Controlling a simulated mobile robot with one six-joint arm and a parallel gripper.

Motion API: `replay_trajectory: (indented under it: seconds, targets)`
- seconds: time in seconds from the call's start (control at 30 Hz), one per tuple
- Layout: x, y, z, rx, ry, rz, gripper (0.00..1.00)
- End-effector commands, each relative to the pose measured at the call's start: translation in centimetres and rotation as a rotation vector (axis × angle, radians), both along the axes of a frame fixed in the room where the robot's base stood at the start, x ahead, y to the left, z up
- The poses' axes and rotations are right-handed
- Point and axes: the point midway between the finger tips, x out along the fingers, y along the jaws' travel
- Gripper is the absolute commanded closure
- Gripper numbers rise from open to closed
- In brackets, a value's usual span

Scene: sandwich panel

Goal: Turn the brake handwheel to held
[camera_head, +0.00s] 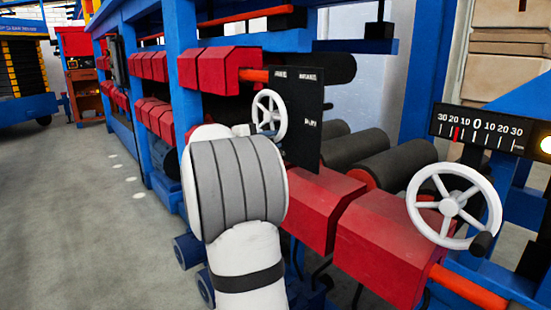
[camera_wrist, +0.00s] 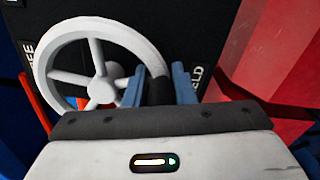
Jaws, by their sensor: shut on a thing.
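The white brake handwheel (camera_head: 268,113) is mounted by a black panel (camera_head: 304,110) in the head view. It also shows in the wrist view (camera_wrist: 102,90), filling the upper left. Its dark handle (camera_wrist: 159,92) is at the lower right of the rim in the wrist view. My gripper (camera_wrist: 158,84) has its blue fingers on both sides of this handle and is shut on it. A label ending in "EE" (camera_wrist: 29,47) is at the wheel's left, and one ending in "LD" (camera_wrist: 197,78) is right of the handle.
A second white handwheel (camera_head: 450,207) with a dark knob stands at the right, below a black scale (camera_head: 477,128) with a red pointer. Red blocks (camera_head: 383,245) and dark rollers (camera_head: 395,160) lie between. Open grey floor (camera_head: 85,220) is at the left.

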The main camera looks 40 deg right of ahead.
Motion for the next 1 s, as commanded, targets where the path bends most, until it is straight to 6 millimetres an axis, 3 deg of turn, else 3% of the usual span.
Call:
replay_trajectory:
  seconds: [0.03,0.5,1.0]
  targets:
    - [0.1,0.0,-1.6,0.005,-0.042,-0.008,1.00]
    - [2.1,-0.2,-1.7,-0.025,-0.337,-0.008,1.00]
    - [2.7,-0.3,-1.5,-0.032,-0.403,-0.006,1.00]
